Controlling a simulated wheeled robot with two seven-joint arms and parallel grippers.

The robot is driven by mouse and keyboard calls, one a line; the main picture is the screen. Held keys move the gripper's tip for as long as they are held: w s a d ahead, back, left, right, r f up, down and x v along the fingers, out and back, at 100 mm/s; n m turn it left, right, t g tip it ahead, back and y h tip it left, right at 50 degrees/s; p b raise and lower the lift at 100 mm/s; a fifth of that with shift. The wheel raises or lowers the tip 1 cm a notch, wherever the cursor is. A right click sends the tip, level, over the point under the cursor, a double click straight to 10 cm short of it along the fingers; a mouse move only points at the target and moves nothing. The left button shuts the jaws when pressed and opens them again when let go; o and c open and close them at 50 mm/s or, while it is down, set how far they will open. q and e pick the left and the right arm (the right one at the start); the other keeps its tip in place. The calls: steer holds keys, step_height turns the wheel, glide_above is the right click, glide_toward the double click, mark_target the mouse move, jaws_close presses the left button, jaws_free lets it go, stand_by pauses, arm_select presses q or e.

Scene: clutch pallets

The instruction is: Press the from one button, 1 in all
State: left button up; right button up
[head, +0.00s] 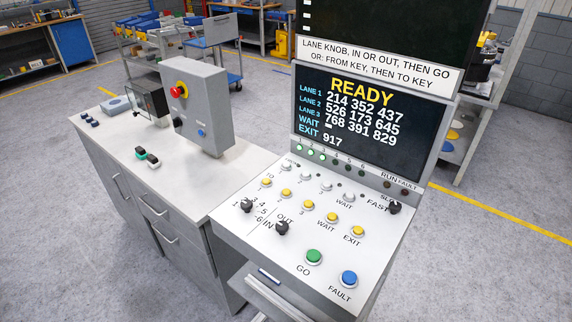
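The sloped control panel (262,228) stands at the centre right. Its upper row holds pale white buttons, with the from one button (286,168) at the left end; the small label there is hard to read. A row of yellow buttons (306,204) lies nearer, with the labels WAIT and EXIT toward its right end. The screen (368,115) above reads READY, with number rows for LANE 1, 2 and 3, a dash for WAIT and 917 for EXIT. Neither of my grippers shows in the head view.
The panel also carries black knobs (282,228), a green GO button (314,257) and a blue FAULT button (348,278). A grey bench (190,182) on the left bears a box with a red stop button (179,91). A cart (215,42) stands behind. Floor is clear at left.

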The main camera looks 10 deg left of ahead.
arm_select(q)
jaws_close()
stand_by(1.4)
